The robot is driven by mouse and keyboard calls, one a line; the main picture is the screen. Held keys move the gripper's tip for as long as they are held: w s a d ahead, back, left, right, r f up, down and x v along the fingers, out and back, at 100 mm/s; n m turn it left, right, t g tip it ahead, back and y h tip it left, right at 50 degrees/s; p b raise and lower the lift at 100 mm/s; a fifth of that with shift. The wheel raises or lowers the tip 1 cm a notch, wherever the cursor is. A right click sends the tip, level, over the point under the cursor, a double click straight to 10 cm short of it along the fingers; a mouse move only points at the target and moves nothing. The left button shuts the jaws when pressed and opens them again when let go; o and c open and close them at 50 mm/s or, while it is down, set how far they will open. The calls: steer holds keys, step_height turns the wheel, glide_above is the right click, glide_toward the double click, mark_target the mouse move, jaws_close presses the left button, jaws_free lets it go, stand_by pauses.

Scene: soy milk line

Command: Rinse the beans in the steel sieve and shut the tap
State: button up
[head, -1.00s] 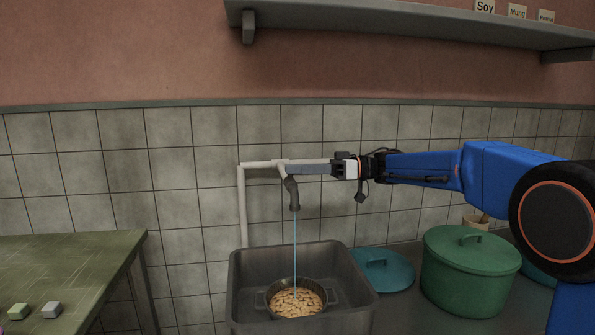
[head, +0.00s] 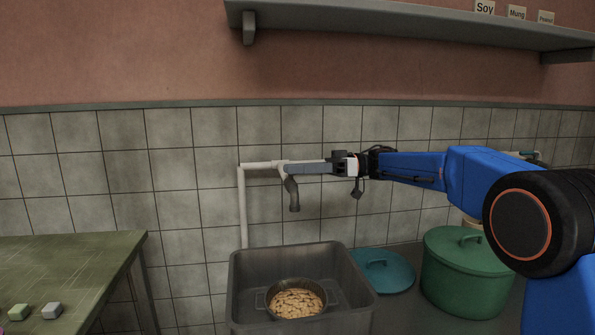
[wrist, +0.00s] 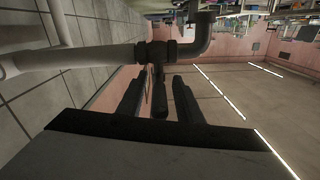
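The tap's downturned spout (head: 293,193) hangs from a pale wall pipe (head: 241,205) above the grey sink (head: 242,290). No water runs from it. The steel sieve (head: 297,282) sits in the sink below the spout, with pale tan beans (head: 297,304) inside. My gripper (head: 291,168) reaches in from the right at the tap. In the wrist view its two dark fingers (wrist: 158,82) stand apart, on either side of the tap's dark lever (wrist: 159,100). Gaps show between lever and fingers. The lever is hard to make out in the head view.
A green lidded pot (head: 465,275) and a teal lid (head: 383,271) are right of the sink. A green table (head: 70,265) with small blocks stands at the left. A shelf (head: 400,22) runs overhead. The wall between table and tap is clear.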

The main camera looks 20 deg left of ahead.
steer(key=v, duration=1.7)
steer(key=shift+w, duration=0.15)
steer(key=shift+d, duration=0.1)
